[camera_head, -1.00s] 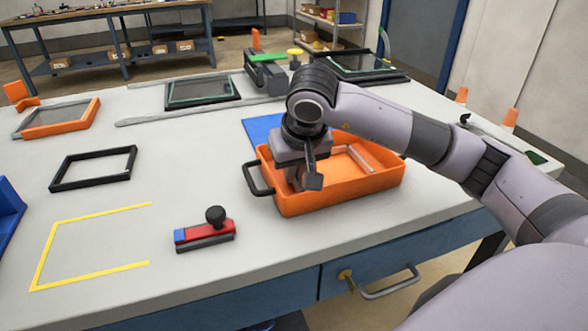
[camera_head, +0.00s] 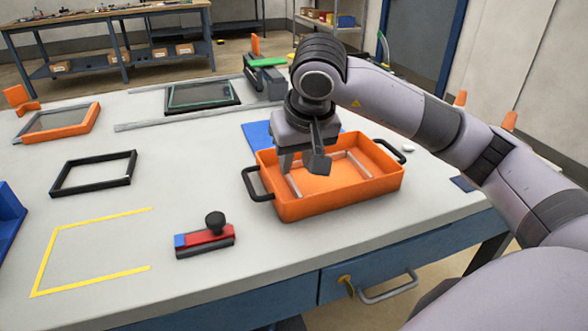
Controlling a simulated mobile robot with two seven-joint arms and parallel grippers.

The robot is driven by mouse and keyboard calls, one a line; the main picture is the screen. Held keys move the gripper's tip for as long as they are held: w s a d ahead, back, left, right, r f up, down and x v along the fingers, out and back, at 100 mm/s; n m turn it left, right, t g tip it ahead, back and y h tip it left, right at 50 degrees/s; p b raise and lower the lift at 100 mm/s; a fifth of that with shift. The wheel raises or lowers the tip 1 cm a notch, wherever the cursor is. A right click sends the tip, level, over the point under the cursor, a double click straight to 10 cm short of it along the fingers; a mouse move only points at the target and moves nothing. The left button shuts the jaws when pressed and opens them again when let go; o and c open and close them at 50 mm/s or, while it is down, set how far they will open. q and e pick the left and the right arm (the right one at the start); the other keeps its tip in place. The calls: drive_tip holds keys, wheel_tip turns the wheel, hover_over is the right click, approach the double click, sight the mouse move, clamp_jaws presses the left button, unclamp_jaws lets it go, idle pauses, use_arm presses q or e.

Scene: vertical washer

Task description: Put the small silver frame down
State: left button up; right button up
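The small silver frame (camera_head: 359,166) lies inside the orange tray (camera_head: 340,202), with its right bar and part of its left side showing. My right gripper (camera_head: 298,163) points down over the left part of the tray, above the frame's left side. Its fingers look apart, and I see nothing held between them. The gripper and wrist hide part of the frame and of the tray's back left corner. My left gripper is not in view.
A black frame (camera_head: 95,172), a red and blue tool with a black knob (camera_head: 205,240) and yellow tape marks (camera_head: 92,279) are on the table at left. A blue mat (camera_head: 258,134) lies behind the tray. The table's front edge is near the tray.

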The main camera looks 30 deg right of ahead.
drive_tip(key=v, duration=0.6)
drive_tip(key=shift+r+p, duration=0.3)
drive_tip(key=shift+s, duration=0.15)
